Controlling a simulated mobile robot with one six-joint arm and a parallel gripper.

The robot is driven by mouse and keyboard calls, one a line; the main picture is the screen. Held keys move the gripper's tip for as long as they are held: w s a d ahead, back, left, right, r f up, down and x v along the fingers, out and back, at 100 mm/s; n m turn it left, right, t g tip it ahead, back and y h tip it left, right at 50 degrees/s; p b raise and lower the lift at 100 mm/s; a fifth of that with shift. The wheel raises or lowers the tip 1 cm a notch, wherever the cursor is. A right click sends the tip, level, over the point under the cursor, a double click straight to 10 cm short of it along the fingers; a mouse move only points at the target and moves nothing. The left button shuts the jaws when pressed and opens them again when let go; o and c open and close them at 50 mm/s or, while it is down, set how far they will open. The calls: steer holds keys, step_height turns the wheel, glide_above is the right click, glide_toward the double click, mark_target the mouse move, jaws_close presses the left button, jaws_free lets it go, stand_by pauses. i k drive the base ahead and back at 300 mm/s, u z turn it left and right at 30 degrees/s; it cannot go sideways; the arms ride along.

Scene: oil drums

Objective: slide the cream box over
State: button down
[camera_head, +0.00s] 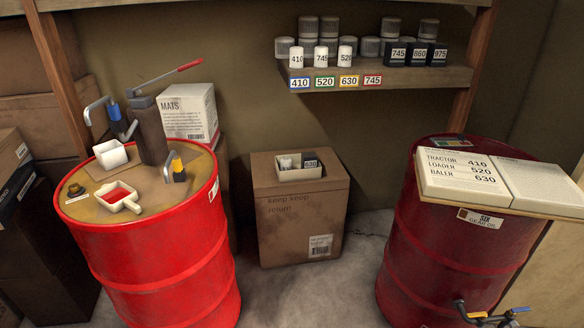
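A cream open-topped box (299,173) sits on top of a brown cardboard carton (300,222) in the middle of the view. It holds a dark box labelled 630 (311,160) and something pale beside it on the left. A taller off-white box marked MATS (185,112) stands behind the left red drum. A small cream open container (110,160) is on that drum's top. My gripper is not in this view.
The left red drum (165,265) carries a hand pump (150,130) and a jug of red liquid (118,198). The right red drum (435,245) bears an open book (500,180) and has a tap low down. A wall shelf (430,75) holds labelled filters and jars.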

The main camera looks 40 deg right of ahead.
mark_target(297, 174)
steer(key=z, duration=0.05)
steer(key=i, duration=0.8)
steer(key=z, duration=0.9)
steer(key=i, duration=0.8)
steer(key=z, duration=0.5)
